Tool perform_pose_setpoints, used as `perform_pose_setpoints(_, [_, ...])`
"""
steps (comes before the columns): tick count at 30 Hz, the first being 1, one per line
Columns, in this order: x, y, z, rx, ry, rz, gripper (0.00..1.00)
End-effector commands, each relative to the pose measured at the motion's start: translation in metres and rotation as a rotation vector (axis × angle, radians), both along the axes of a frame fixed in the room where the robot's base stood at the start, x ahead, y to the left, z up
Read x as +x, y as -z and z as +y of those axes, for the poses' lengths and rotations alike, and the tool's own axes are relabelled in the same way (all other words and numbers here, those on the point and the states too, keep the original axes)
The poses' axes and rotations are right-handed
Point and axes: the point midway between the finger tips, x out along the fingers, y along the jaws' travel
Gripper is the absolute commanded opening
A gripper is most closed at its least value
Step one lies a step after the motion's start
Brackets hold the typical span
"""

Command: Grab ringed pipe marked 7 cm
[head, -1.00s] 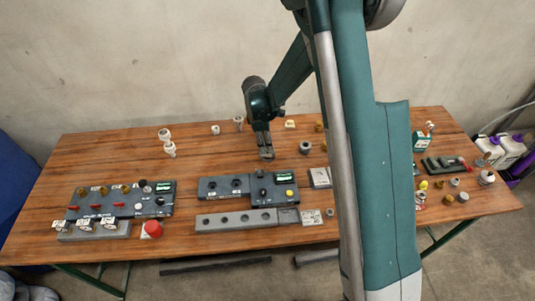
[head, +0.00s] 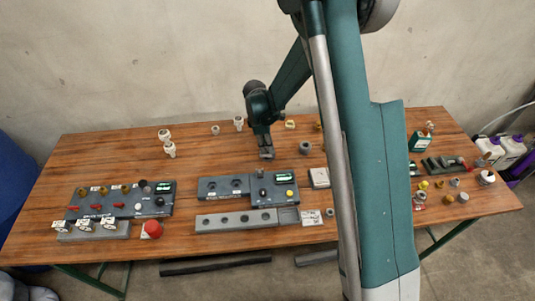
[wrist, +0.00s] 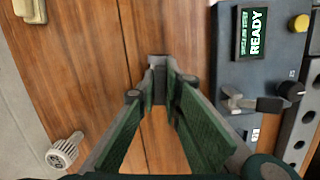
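Several pale pipe pieces stand toward the back of the table, and no 7 cm mark is readable on any of them. One pale pipe (head: 238,124) stands behind and left of my gripper (head: 267,154). It appears to be the ribbed, ringed piece (wrist: 64,152) at lower left in the wrist view. Two white pipes stand farther left, one here (head: 165,134) and one here (head: 169,150).
A dark panel with a READY display (wrist: 252,33) lies beside my gripper; it also shows in the head view (head: 210,190). A grey holed block (head: 205,222) lies in front. A valve panel (head: 130,190) is at left. My arm hides part of the table's right side.

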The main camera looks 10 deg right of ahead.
Motion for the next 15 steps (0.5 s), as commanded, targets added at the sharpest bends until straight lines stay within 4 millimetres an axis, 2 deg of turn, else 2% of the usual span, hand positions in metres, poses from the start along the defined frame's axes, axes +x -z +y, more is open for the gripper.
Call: perform_pose_setpoints(15, [0.0002,-0.0057,0.0,0.0,0.0,0.0,0.0])
